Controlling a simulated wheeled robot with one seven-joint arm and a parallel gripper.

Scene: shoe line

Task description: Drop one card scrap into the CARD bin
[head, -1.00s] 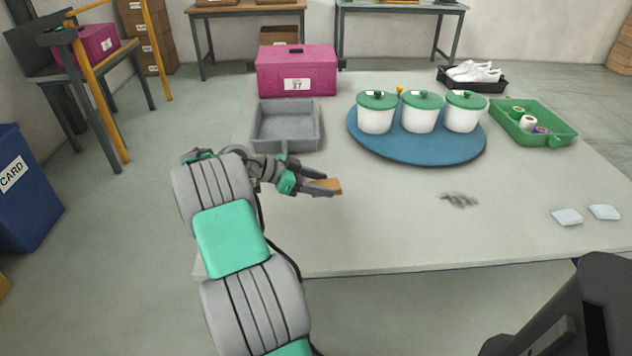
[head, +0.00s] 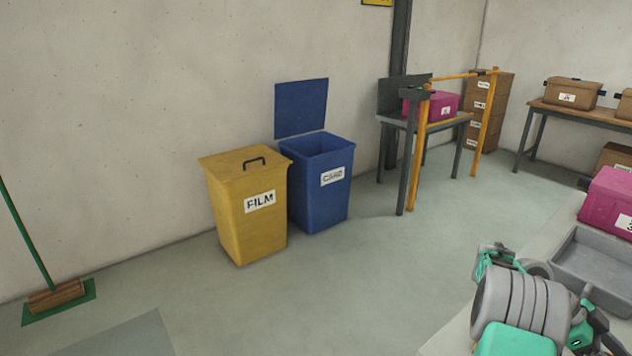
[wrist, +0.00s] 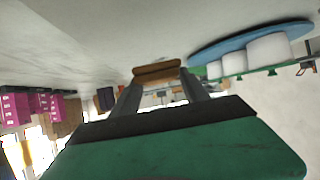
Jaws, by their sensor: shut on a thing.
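The CARD bin (head: 318,200) is a blue bin with a white label, standing on the floor near the wall in the head view. Its blue lid (head: 302,108) is raised behind it, and the top is open. My gripper (wrist: 158,80) is shut on a brown card scrap (wrist: 157,70), which shows across the fingertips in the wrist view. In the head view my arm is at the lower right, over the pale table and well apart from the bin. The scrap cannot be made out there.
A yellow FILM bin (head: 244,215) with its lid shut stands directly left of the CARD bin. A yellow-railed stand (head: 424,150) with a magenta box is to the right. A broom (head: 57,294) stands at far left. The floor between table and bins is clear.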

